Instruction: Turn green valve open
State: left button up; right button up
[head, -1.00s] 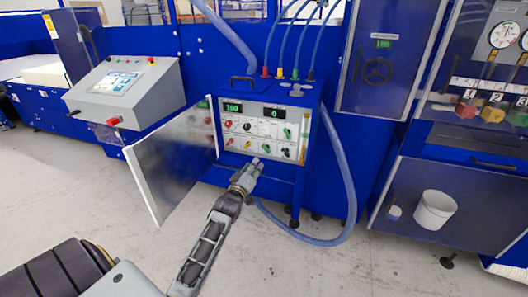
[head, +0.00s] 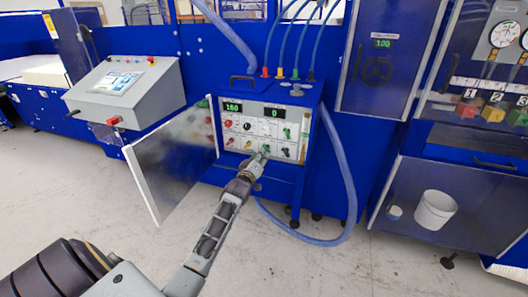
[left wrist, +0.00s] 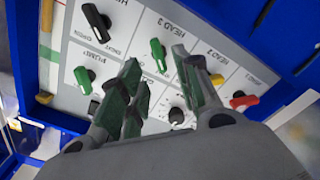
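A green valve handle (left wrist: 158,55) stands out from the white control panel (head: 236,152). In the left wrist view it appears between the fingertips of my left gripper (left wrist: 157,62). The fingers are apart, and I cannot tell whether they touch it. In the head view my left gripper (head: 259,159) is at the panel's lower edge, by a green handle (head: 265,149). Another green handle (left wrist: 85,80) is further left in the wrist view, and another (head: 287,133) is at the panel's upper right in the head view. My right gripper is not in view.
Red (left wrist: 243,100) and black (left wrist: 97,22) handles and a round dial (left wrist: 176,115) crowd the panel. An open clear door (head: 172,160) stands at its left. A blue hose (head: 345,185) loops at its right. The floor in front is clear.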

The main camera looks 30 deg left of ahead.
aim_at(266, 149)
pick_arm(q)
jog(key=x, duration=0.5)
jog(key=shift+w, duration=0.3)
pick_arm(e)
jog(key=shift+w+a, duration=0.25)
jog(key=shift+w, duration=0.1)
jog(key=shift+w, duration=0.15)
pick_arm(q)
grip_shut()
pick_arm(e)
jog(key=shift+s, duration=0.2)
